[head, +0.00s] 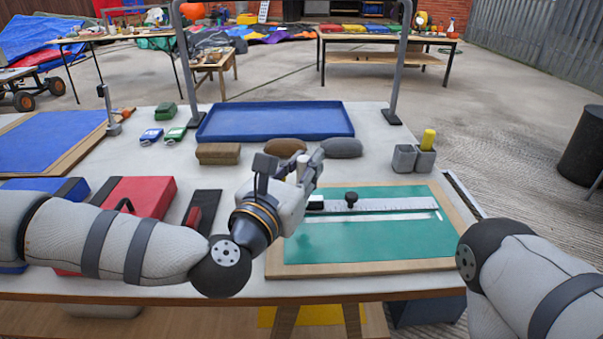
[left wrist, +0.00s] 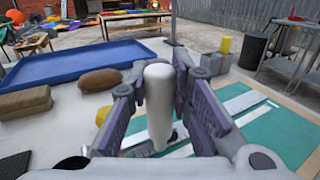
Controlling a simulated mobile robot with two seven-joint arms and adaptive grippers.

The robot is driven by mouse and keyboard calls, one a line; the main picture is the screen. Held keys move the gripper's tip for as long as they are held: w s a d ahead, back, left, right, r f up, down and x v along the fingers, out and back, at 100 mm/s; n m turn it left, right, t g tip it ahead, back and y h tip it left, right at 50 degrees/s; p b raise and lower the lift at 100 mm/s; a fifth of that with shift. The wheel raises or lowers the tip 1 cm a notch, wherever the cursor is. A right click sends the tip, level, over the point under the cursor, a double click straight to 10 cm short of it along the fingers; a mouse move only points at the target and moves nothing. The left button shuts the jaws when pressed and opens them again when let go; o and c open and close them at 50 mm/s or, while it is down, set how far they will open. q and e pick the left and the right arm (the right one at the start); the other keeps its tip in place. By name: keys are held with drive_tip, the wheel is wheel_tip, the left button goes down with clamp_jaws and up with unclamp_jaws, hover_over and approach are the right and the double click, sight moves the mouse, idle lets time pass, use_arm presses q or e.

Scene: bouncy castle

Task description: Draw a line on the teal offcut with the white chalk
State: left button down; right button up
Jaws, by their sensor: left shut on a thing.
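My left gripper (head: 308,165) is shut on the white chalk (left wrist: 158,105), a thick white stick held upright between the purple-grey finger pads in the left wrist view. In the head view the gripper is over the far left corner of the teal offcut (head: 370,243), which lies flat on a wooden board. I cannot tell whether the chalk's lower end touches anything. A pale ruler (head: 385,206) with a black knob (head: 351,199) lies across the offcut's far part. A thin whitish strip runs nearer me, parallel to it. My right gripper is out of view; only part of that arm shows.
A blue tray (head: 275,121) stands at the back, with brown and grey lumps (head: 341,148) before it. Grey cups (head: 404,158), one holding a yellow stick (head: 429,139), stand back right. A red case (head: 137,200) lies left. The offcut's near part is clear.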

use_arm(q)
drive_tip(key=shift+r+p, duration=0.75)
drive_tip(key=shift+r, duration=1.4)
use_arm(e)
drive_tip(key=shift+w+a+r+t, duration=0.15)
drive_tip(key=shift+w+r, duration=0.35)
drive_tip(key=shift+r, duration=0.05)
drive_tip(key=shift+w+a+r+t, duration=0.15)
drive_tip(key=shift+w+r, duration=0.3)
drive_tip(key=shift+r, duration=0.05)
use_arm(q)
drive_tip(key=shift+f, duration=0.1)
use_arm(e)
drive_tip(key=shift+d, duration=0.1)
